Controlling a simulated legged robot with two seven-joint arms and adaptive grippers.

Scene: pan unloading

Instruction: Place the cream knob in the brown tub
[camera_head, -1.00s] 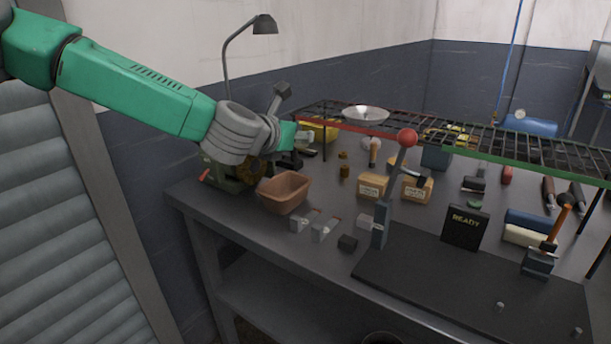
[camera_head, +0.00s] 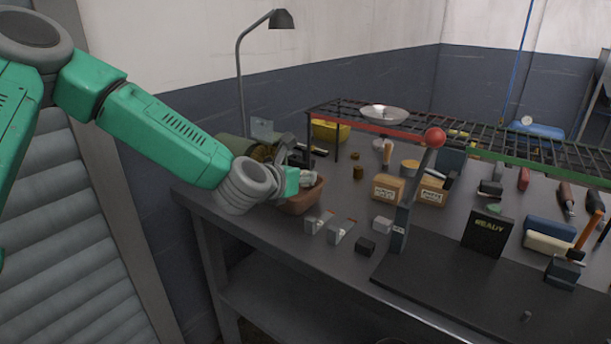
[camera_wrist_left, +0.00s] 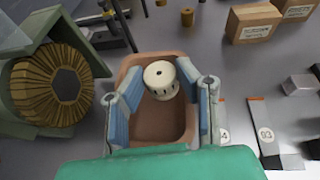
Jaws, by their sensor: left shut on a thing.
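The cream knob (camera_wrist_left: 161,80) is a short ribbed cylinder with small holes in its top. It shows in the left wrist view between the blue-padded fingers of my left gripper (camera_wrist_left: 163,92), which is shut on it. The brown tub (camera_wrist_left: 143,138) lies directly below, with its rim around the knob in that view. In the head view the tub (camera_head: 300,205) stands at the table's left end, partly covered by my left gripper (camera_head: 306,180). The knob's height above the tub floor is hard to tell. My right gripper is not in view.
A green machine with a ribbed brown drum (camera_wrist_left: 50,85) stands close left of the tub. Grey metal pieces (camera_head: 340,232) lie to its right, with cardboard boxes (camera_head: 388,189) beyond. A wire rack (camera_head: 460,143) carries a shallow pan (camera_head: 398,116). A lamp (camera_head: 281,18) rises behind.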

